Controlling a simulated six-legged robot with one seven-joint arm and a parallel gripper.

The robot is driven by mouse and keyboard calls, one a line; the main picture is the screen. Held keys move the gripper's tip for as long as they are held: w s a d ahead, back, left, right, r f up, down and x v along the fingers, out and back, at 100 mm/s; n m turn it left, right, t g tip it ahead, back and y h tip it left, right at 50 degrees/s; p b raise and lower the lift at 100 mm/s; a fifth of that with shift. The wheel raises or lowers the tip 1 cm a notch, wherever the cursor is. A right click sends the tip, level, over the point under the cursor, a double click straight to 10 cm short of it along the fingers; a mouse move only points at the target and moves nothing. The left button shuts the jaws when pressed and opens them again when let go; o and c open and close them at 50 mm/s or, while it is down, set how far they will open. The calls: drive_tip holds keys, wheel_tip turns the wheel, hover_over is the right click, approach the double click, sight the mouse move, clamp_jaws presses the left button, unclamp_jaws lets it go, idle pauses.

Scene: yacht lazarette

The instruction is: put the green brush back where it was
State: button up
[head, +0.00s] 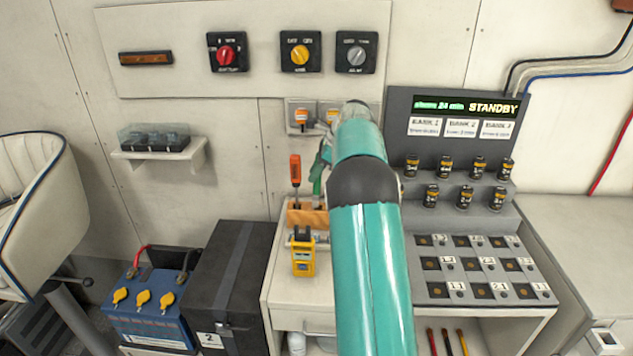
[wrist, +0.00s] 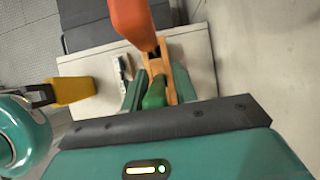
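The green brush (head: 317,178) stands upright beside an orange screwdriver (head: 295,170), at the orange holder (head: 306,214) on the white bench. My arm covers part of it in the head view, and my gripper is hidden there behind the arm. In the wrist view, the brush's green handle (wrist: 155,93) lies between the two teal fingers of my gripper (wrist: 160,88). A strip of the orange holder (wrist: 172,88) shows between the handle and the right finger, so the fingers look apart. The lower end of the brush is hidden.
A yellow meter (head: 303,256) stands in front of the holder. The screwdriver's orange handle (wrist: 133,20) is close to the fingers in the wrist view. A battery display rack (head: 455,195) stands right of my arm. A black box (head: 228,275) is at the bench's left.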

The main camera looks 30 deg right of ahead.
sight(315, 195)
drive_tip(key=shift+o, duration=0.4)
drive_tip(key=shift+g, duration=0.3)
drive_tip(key=f, duration=0.4)
drive_tip(key=shift+a+f, duration=0.2)
drive_tip(key=shift+a, duration=0.2)
drive_tip(key=shift+s+d+r, duration=0.1)
drive_tip(key=shift+s+r, duration=0.2)
drive_tip(key=shift+r, duration=0.15)
drive_tip(key=v, duration=1.2)
drive_tip(key=shift+d, duration=0.2)
